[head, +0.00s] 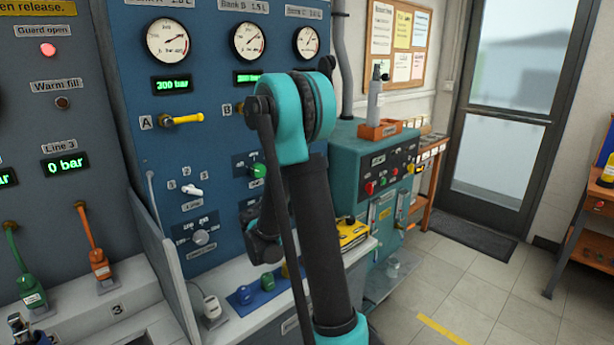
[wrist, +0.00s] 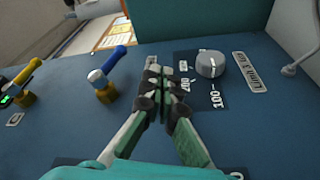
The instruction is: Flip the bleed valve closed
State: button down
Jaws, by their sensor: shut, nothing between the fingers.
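In the wrist view a lever valve with a blue handle (wrist: 112,60) and a yellow body stands out from the blue panel, left of my gripper. No label on it can be read, so I cannot tell for certain that it is the bleed valve. The handle slants up and to the right, with a whitish hub at its lower end. My gripper (wrist: 163,72) is shut and empty, its fingertips together, between this valve and a grey round knob (wrist: 210,64). It appears apart from the handle. In the head view my arm hides that part of the panel.
A second valve with a yellow lever (wrist: 24,75) is at the far left of the wrist view, by a C label. In the head view, yellow lever A (head: 182,120) and a white toggle (head: 192,191) are on the panel (head: 135,65). A ledge with coloured fittings lies below.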

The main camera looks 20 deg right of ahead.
jog(key=shift+s+a+f, duration=0.35)
jog(key=shift+s+a, duration=0.3)
jog(key=shift+a, duration=0.1)
jog(key=shift+s+a+f, duration=0.3)
jog(key=shift+s+a, duration=0.3)
jog(key=shift+a, duration=0.1)
jog(key=shift+s, duration=0.1)
